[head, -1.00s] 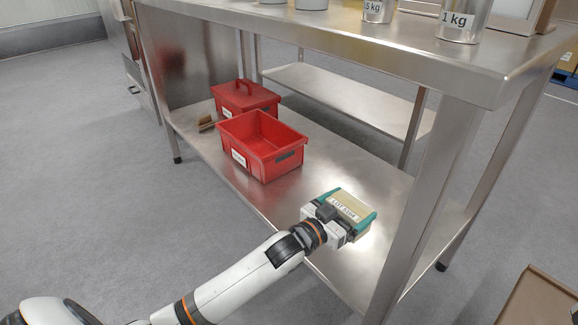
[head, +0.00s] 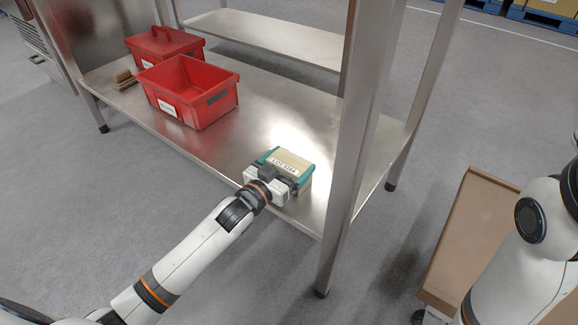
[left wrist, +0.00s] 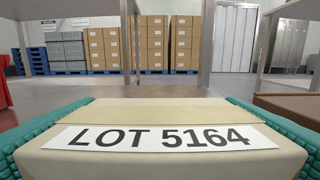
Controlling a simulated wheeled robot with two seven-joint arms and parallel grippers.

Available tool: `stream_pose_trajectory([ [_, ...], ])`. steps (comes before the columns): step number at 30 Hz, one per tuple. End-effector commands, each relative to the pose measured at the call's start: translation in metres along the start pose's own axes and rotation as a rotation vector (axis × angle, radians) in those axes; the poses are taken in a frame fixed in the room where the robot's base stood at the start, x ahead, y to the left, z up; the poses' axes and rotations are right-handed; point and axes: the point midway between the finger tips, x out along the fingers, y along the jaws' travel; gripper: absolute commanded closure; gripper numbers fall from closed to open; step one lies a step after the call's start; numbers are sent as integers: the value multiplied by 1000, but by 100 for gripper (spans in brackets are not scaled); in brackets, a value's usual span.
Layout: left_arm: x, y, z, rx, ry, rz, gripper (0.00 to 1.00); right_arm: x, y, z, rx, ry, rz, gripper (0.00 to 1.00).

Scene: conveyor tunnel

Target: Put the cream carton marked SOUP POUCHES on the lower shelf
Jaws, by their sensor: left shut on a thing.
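A cream carton (head: 292,160) is held by my left gripper (head: 284,169), whose teal fingers close on its two sides. The carton is over the front right part of the steel lower shelf (head: 225,140), beside the front table leg. I cannot tell whether its underside touches the shelf. In the left wrist view, the carton (left wrist: 160,163) fills the bottom, with a white label reading LOT 5164 and teal fingers at both sides. No SOUP POUCHES marking is visible. My right arm shows at the right edge of the head view, but its gripper does not.
The table leg (head: 352,150) rises right of the carton. A brown cardboard-coloured surface (head: 470,235) is at right.

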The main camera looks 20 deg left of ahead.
Motion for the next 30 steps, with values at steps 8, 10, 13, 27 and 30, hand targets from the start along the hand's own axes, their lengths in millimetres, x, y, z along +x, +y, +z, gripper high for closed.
stream_pose_trajectory([
  [8,0,0,-2,-1,1,0,8,0,0,0,0,0,0,64],
  [10,0,0,-2,0,0,0,0,0,0,0,0,1,0,64],
  [13,0,0,-2,0,0,0,0,0,0,0,0,1,0,64],
  [27,-47,0,4,-3,6,1,0,-9,-7,-20,9,75,-27,64],
  [30,-68,0,4,-1,6,1,0,-14,-8,-26,13,103,-38,64],
])
